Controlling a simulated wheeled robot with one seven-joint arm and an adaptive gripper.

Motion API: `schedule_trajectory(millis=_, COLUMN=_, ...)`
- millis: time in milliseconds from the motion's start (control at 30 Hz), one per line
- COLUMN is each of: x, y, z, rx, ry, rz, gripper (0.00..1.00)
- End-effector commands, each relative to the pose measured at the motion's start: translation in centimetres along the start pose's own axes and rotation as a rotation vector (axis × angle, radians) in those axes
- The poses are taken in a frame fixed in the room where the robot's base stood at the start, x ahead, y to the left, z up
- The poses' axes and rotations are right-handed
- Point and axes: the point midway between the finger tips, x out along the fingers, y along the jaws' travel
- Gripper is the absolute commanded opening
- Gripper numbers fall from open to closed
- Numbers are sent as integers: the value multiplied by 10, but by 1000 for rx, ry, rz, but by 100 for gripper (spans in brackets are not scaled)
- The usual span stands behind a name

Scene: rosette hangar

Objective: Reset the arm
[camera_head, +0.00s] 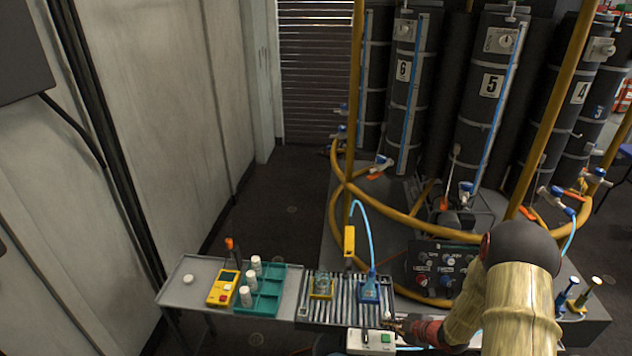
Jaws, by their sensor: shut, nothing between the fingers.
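My arm reaches in from the lower right. My gripper (390,322) is small in the picture and points left at the front edge of the ribbed tray (338,309). It looks shut, and I see nothing held in it. On the ribbed tray stand a blue piece (369,290) with a light blue hose and a yellow-framed clear piece (321,287). My gripper is in front of and to the right of the blue piece, apart from it.
A grey side table holds a yellow meter (224,287) and a teal rack (262,292) with white-capped vials. A white box with a green button (371,341) is just below my gripper. Numbered black columns (484,90), yellow pipes and a control panel (440,268) stand behind.

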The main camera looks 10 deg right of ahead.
Motion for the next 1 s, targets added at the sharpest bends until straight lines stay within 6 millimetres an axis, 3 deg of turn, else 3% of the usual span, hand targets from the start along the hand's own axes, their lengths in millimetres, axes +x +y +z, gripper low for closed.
schedule_trajectory(millis=167, x=-2, y=-15, z=30, rx=101, ry=-116, rz=-47, gripper=0)
schedule_trajectory(millis=267, x=-13, y=-42, z=63, rx=237, ry=-263, rz=-95, gripper=0)
schedule_trajectory(millis=400, x=-52, y=-60, z=98, rx=438, ry=-485, rz=-119, gripper=0)
schedule_trajectory(millis=500, x=-90, y=-58, z=104, rx=571, ry=-630, rz=-106, gripper=0)
schedule_trajectory(millis=667, x=-161, y=-45, z=77, rx=782, ry=-822, rz=-54, gripper=0)
schedule_trajectory(millis=800, x=-217, y=-39, z=30, rx=946, ry=-917, rz=-5, gripper=0)
schedule_trajectory(millis=1000, x=-279, y=-42, z=-52, rx=1131, ry=-949, rz=43, gripper=0)
